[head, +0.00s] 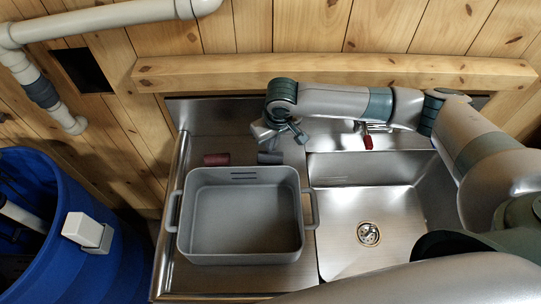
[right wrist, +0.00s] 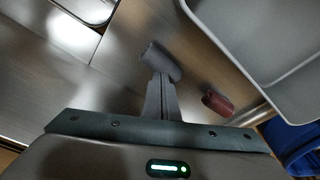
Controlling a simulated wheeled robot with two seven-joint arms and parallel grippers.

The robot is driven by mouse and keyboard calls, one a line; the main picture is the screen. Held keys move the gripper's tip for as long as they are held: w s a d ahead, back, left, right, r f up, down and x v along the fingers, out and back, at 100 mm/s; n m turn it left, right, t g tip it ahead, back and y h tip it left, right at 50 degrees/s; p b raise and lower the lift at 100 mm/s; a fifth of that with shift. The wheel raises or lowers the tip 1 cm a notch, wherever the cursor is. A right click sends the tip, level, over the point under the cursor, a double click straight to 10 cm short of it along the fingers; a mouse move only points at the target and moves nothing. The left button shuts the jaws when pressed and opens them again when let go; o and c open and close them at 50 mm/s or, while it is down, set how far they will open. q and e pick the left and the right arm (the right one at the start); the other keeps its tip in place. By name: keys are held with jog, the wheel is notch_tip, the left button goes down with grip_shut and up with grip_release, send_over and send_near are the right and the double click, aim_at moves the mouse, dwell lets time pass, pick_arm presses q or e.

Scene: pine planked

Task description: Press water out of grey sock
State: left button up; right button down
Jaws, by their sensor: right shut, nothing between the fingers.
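The grey sock (head: 270,158) is a small dark rolled shape on the steel drainboard, just behind the grey tub. In the right wrist view the sock (right wrist: 162,61) lies just past my fingertips. My right gripper (head: 271,146) is shut and empty, pointing down close above the sock. In the right wrist view its closed fingers (right wrist: 162,78) overlap the sock's near end; I cannot tell whether they touch it. A dark red roll (head: 216,159) lies left of the sock; it also shows in the right wrist view (right wrist: 217,103). My left gripper is out of view.
The empty grey tub (head: 190,245) with side handles stands on the drainboard. The steel sink basin (head: 345,240) with a drain is right of it. A tap with a red handle (head: 368,142) is behind the sink. A blue barrel (head: 125,265) stands left.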

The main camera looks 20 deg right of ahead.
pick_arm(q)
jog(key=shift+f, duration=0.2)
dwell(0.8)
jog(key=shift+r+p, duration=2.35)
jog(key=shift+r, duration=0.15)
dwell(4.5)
